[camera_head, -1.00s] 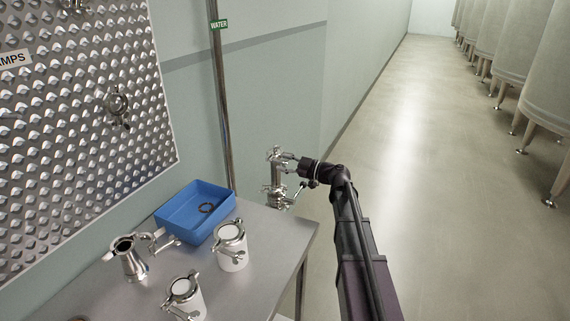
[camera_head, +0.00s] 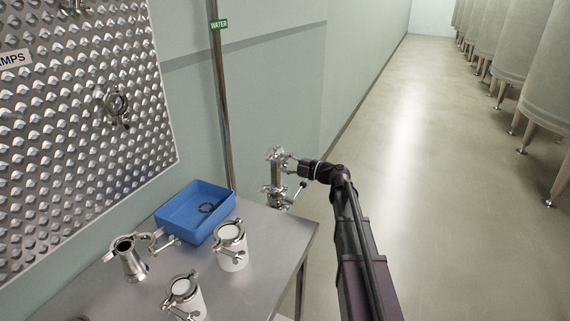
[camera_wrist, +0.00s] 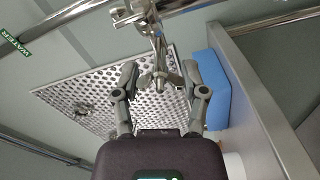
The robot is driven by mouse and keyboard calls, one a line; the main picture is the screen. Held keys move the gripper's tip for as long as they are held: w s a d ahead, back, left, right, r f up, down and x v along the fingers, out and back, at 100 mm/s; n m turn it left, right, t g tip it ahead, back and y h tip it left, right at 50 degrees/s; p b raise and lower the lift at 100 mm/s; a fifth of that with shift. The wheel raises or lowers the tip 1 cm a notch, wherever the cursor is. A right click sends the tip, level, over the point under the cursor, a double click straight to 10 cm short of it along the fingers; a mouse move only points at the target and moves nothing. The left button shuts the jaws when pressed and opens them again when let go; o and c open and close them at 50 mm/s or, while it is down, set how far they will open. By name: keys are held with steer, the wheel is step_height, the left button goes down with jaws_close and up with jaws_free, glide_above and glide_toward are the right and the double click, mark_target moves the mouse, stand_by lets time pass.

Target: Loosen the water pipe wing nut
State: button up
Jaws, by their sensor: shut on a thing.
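The water pipe fitting (camera_head: 277,178) is a steel assembly with clamps and a side handle, standing past the table's far right corner. In the wrist view the pipe's clamp (camera_wrist: 157,40) hangs down from the upper edge. Its wing nut (camera_wrist: 158,79) sits between the two fingers of my gripper (camera_wrist: 160,76). My gripper also shows in the head view (camera_head: 292,160), reaching the upper part of the fitting from the right. It is shut on the wing nut. The exact finger contact is hard to make out.
The steel table (camera_head: 273,243) carries a blue bin (camera_head: 186,223) with dark rings, clamped white jars (camera_head: 231,257) and a steel fitting (camera_head: 131,266). A pegboard (camera_head: 60,130) hangs on the left wall. The floor (camera_head: 440,190) at the right is clear, with vats (camera_head: 551,85) beyond.

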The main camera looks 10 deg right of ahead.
steer(key=shift+n, duration=0.5)
steer(key=o, duration=1.2)
steer(key=shift+c, duration=0.2)
steer(key=shift+d, duration=0.1)
steer(key=v, duration=1.2)
